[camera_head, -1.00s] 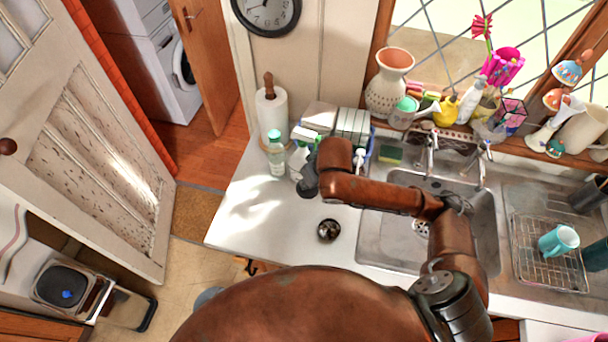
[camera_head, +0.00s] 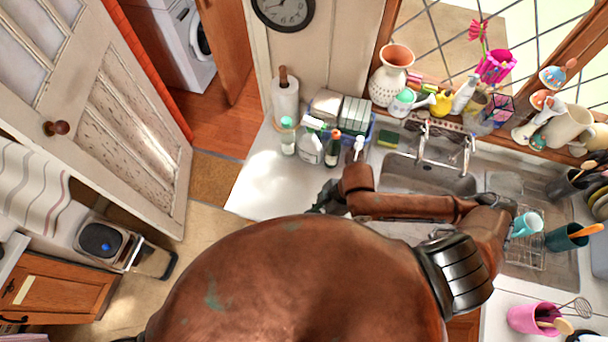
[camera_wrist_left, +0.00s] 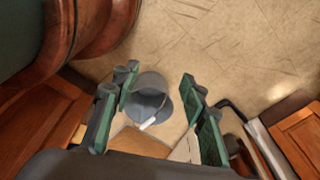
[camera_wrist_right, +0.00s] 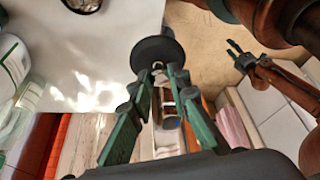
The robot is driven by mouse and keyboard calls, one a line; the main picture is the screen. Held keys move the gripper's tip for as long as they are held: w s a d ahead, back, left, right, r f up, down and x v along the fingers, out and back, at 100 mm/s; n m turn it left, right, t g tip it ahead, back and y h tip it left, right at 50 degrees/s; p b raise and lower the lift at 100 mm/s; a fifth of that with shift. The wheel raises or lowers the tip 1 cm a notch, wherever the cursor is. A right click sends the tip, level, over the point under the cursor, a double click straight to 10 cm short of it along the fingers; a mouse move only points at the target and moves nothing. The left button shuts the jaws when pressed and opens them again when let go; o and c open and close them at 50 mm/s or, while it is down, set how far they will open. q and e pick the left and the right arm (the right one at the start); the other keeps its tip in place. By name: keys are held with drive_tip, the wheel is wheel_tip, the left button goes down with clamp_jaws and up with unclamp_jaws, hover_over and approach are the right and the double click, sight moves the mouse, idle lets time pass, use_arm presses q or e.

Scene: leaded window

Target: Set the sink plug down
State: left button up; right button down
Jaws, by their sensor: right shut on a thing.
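The sink plug, a black disc with a small ring (camera_wrist_right: 158,52), shows in the right wrist view. My right gripper (camera_wrist_right: 157,80) is shut on its ring, with the disc beyond the fingertips. The plug is at the edge of the white counter (camera_wrist_right: 75,55); I cannot tell if it touches it. In the head view my right gripper (camera_head: 328,198) is at the counter's front, partly behind my body, and the plug is hidden. My left gripper (camera_wrist_left: 160,82) is open and empty above the floor; it also shows in the right wrist view (camera_wrist_right: 238,52).
The sink (camera_head: 425,178) is to the right.

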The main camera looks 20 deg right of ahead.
use_arm(q)
wheel_tip(320, 180, down, 7)
drive_tip(key=s+b, duration=0.2)
drive_tip(key=b, duration=0.4)
use_arm(e)
drive_tip(key=w+f+p, duration=0.1)
drive_tip(key=w+f, duration=0.2)
drive_tip(key=w, duration=0.1)
drive_tip(key=w+f+p, duration=0.1)
drive_tip(key=w+f, duration=0.2)
drive_tip(key=w, duration=0.1)
drive_tip(key=w+f+p, duration=0.1)
drive_tip(key=w+f, duration=0.2)
drive_tip(key=w, duration=0.2)
drive_tip(key=shift+a+f, duration=0.2)
drive_tip(key=shift+a, duration=0.15)
wheel_tip(320, 180, down, 3)
drive_tip(key=shift+w+f+p, duration=0.15)
drive_tip(key=shift+p, duration=0.45)
use_arm(q)
drive_tip(key=r, duration=0.2)
drive_tip(key=w+r, duration=0.1)
drive_tip(key=r, duration=0.1)
use_arm(e)
drive_tip(key=shift+f, duration=0.1)
